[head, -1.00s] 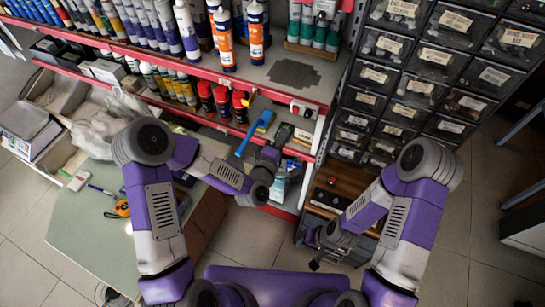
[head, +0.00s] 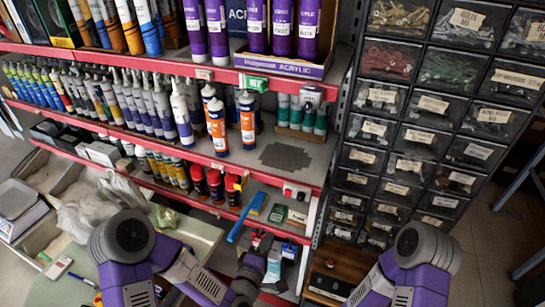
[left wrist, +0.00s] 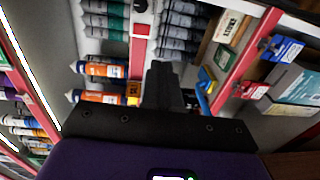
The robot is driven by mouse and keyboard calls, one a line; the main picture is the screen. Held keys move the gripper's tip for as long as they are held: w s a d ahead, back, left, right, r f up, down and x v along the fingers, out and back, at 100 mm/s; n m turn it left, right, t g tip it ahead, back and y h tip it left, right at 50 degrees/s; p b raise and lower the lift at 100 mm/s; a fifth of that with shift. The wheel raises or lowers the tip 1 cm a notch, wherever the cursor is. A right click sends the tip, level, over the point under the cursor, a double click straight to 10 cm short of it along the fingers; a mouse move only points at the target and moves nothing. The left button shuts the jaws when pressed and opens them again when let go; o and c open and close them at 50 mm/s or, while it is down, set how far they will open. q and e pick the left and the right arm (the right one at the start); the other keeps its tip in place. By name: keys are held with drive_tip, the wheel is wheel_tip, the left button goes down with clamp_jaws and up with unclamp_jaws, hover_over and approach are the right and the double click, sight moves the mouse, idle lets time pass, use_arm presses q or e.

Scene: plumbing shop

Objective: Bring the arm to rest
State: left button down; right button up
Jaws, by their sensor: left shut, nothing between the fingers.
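My left arm comes in from the lower left of the head view. Its gripper (head: 259,248) is in front of the lower red-edged shelf, near the boxes there. In the left wrist view the dark fingers (left wrist: 165,85) are together with nothing between them, pointing toward the shelves. My right arm (head: 405,275) shows at the lower right of the head view; its gripper is below the picture edge.
Shelves (head: 270,185) with tubes, cartridges and cans stand ahead. A blue-handled tool (head: 247,217) lies on the lower shelf. Drawer bins (head: 430,105) stand to the right. A pale-topped table (head: 195,235) is at lower left. Open floor (head: 490,250) shows at right.

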use_arm(q)
drive_tip(key=shift+f, duration=0.1)
drive_tip(key=s+a+f+m+g+b, duration=0.1)
drive_tip(key=s+f+m+g, duration=0.3)
drive_tip(key=f, duration=0.6)
drive_tip(key=s+a+f+m+g+b, duration=0.1)
drive_tip(key=s+f+m+g+b, duration=0.3)
drive_tip(key=f, duration=0.6)
drive_tip(key=s+a+f+m+g+y, duration=0.1)
drive_tip(key=s+a+f+m+g, duration=0.2)
drive_tip(key=s+f+g, duration=0.4)
drive_tip(key=s+a+f+p, duration=0.1)
drive_tip(key=s+f, duration=0.1)
drive_tip(key=s, duration=0.2)
drive_tip(key=shift+a+f+m+g, duration=0.2)
drive_tip(key=shift+a+m+g, duration=0.1)
drive_tip(key=shift+g, duration=0.1)
use_arm(e)
wheel_tip(320, 180, down, 4)
drive_tip(key=shift+o, duration=0.5)
use_arm(q)
drive_tip(key=shift+w+d, duration=0.1)
drive_tip(key=shift+d, duration=0.05)
use_arm(e)
drive_tip(key=shift+d, duration=0.1)
